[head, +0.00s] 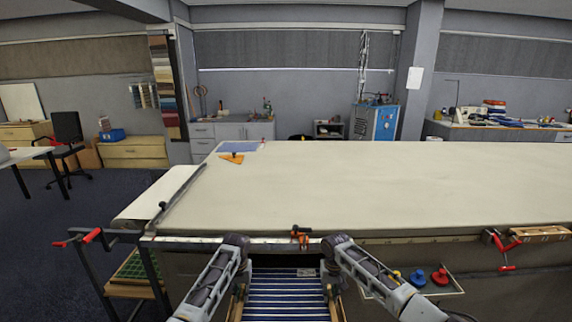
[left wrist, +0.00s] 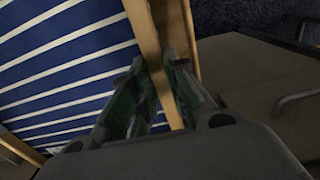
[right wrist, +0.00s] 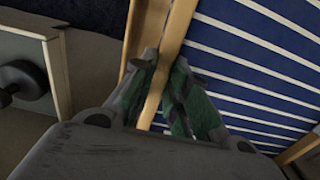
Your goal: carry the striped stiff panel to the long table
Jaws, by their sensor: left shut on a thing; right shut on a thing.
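The striped panel (head: 285,294) is blue with white stripes and has wooden side rails. It is low in front of me, at the near edge of the long table (head: 350,190), with its lower part cut off by the frame. My left gripper (left wrist: 160,95) is shut on the panel's left wooden rail, and the striped face (left wrist: 70,70) shows beside it. My right gripper (right wrist: 165,85) is shut on the other wooden rail, with the stripes (right wrist: 250,70) to its right. In the head view both fingertips are hidden behind my forearms.
The tabletop is mostly bare. An orange clamp (head: 301,235) sits on the near edge ahead of the panel, and a red clamp (head: 502,245) is at the right edge. A long bar (head: 180,188) lies along the left side. An orange triangle (head: 231,158) and blue sheet (head: 239,146) lie at the far left.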

